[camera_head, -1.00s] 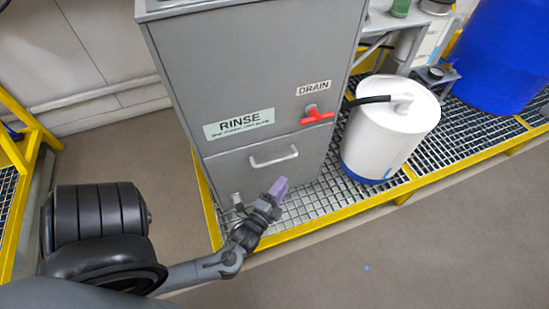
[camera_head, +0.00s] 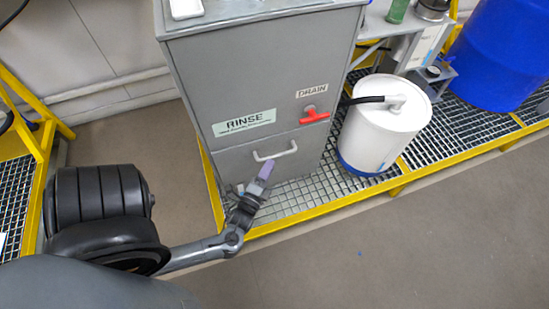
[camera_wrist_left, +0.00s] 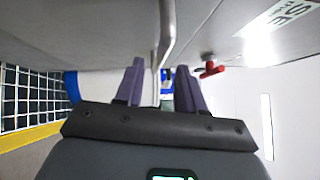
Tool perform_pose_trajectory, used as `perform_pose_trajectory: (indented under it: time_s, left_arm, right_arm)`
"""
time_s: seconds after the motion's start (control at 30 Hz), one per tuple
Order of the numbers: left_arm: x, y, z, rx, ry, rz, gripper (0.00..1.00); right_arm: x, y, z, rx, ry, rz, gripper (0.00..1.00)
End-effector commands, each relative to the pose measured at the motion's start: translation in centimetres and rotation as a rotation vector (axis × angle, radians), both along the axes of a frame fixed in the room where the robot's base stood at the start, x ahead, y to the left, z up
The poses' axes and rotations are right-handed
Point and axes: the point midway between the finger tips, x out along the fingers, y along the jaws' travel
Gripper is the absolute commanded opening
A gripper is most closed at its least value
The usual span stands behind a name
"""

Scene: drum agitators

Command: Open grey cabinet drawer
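The grey cabinet (camera_head: 265,75) stands on the grating, with a RINSE label on its front. Its lower drawer (camera_head: 240,167) looks flush with the front and has a pale bar handle (camera_head: 275,153). My left gripper (camera_head: 267,166) has purple fingers and is right at the handle, by its middle, in the head view. In the left wrist view the two fingers of the gripper (camera_wrist_left: 160,68) are apart. The handle (camera_wrist_left: 167,35) runs down into the gap between their tips there. I cannot tell whether a finger touches it. My right gripper is not in view.
A red drain valve (camera_head: 314,115) sticks out above the drawer's right side. A white drum (camera_head: 378,135) with a black hose stands to the right of the cabinet. A yellow edge (camera_head: 300,220) borders the grating, and the floor in front is clear.

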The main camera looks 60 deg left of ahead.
Motion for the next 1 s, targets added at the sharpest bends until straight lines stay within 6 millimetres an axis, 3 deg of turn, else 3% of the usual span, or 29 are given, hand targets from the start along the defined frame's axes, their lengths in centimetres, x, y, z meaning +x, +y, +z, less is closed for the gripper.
perform_pose_trajectory:
  time_s: [0.3, 0.77, 1.0]
  left_arm:
    - [3.4, 2.5, 0.4, 0.001, -0.001, -0.001, 0.39]
    - [4.2, 3.1, 0.7, -0.001, 0.001, -0.002, 0.39]
    - [4.1, 3.1, 0.7, -0.001, 0.001, -0.001, 0.05]
  right_arm:
    - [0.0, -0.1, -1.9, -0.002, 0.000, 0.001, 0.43]
    - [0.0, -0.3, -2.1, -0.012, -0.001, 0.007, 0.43]
    - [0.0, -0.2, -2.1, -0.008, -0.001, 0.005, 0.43]
